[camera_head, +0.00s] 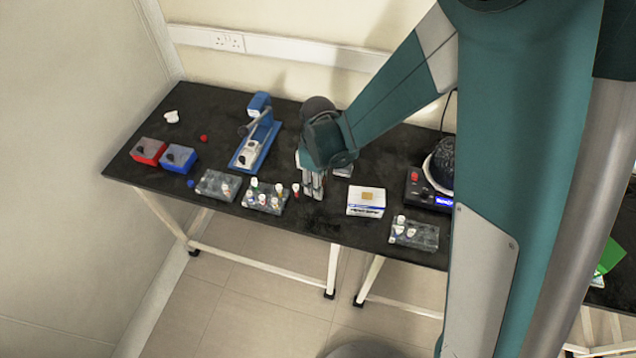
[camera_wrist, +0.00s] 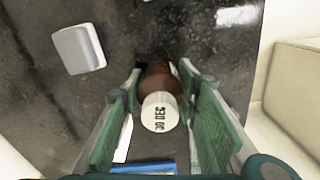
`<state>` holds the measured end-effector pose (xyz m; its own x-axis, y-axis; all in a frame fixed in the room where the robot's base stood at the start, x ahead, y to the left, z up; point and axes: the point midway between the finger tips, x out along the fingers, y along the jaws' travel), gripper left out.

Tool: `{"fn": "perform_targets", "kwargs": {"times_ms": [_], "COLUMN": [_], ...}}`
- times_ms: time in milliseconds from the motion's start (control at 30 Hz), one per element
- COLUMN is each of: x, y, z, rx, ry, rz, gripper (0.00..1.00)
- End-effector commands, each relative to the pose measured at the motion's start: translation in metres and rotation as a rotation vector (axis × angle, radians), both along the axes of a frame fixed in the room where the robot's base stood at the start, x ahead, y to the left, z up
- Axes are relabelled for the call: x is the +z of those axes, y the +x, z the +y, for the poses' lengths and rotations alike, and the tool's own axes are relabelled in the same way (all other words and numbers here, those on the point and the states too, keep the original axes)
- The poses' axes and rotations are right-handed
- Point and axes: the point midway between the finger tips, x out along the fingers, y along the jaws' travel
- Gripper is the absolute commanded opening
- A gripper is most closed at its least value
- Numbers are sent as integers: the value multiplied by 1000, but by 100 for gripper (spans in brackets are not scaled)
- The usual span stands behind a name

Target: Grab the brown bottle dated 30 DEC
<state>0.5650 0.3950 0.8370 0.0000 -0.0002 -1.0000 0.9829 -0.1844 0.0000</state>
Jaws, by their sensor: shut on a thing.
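The brown bottle (camera_wrist: 158,82) shows in the wrist view between the two green finger pads of my gripper (camera_wrist: 160,115). Its white cap (camera_wrist: 160,112) faces the camera and reads "30 DEC". My gripper is shut on the bottle. In the head view my gripper (camera_head: 314,188) points down over the front middle of the black table, to the right of a rack of capped bottles. The bottle itself is hidden or too small to make out there. I cannot tell whether it touches the table.
A rack with several bottles (camera_head: 264,197) stands left of my gripper, with another rack (camera_head: 217,186) beyond. A white box (camera_head: 366,201) and a further rack (camera_head: 414,234) stand to the right. Red (camera_head: 148,151) and blue (camera_head: 178,157) boxes sit at the left. The table's front edge is close.

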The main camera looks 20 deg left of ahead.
Motion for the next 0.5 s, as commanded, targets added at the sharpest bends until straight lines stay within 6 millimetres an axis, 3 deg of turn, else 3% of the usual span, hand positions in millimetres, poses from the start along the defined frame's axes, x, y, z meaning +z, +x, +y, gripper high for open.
{"fn": "perform_targets", "kwargs": {"times_ms": [267,500], "x": [13,40], "y": [0,0], "z": [0,0], "rx": [0,0], "ry": [0,0], "rz": [0,0], "gripper": [17,17]}}
